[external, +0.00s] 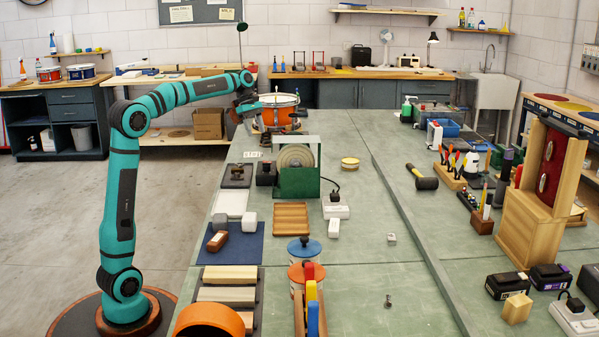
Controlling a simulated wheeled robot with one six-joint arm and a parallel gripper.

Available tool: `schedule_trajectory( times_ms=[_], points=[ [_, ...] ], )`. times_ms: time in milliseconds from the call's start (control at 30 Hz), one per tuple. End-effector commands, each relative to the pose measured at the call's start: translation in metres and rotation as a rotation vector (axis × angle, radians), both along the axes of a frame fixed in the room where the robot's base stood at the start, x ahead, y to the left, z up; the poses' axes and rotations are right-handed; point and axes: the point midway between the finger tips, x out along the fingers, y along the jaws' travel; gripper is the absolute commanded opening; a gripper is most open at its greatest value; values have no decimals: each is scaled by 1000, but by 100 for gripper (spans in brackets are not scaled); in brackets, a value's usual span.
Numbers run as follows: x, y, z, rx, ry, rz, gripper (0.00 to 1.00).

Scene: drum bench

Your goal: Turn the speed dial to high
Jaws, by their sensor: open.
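A green-framed machine (300,182) with a round tan wheel (296,157) stands on the bench. A dark box (265,174) sits at its left side. I cannot make out a speed dial or its setting at this size; whether it belongs to this machine is not clear. My teal arm reaches over the bench's left edge toward the far end. My gripper (240,112) is open, small and dark in this view, at the left of an orange drum (279,112). It is beyond the green machine and above bench height. I cannot tell whether it touches the drum.
A white power strip (335,207) with a black plug sits right of the machine. Lidded cans (304,250) and wood blocks crowd the front. The bench's middle right is mostly clear.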

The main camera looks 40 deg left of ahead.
Motion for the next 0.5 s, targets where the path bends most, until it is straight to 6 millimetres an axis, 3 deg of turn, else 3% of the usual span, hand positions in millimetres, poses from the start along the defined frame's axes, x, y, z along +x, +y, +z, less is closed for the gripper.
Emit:
schedule_trajectory(
  times_ms=[500],
  points=[
    [-1, -36, -85, 0, 1, -2, 53]
  ],
)
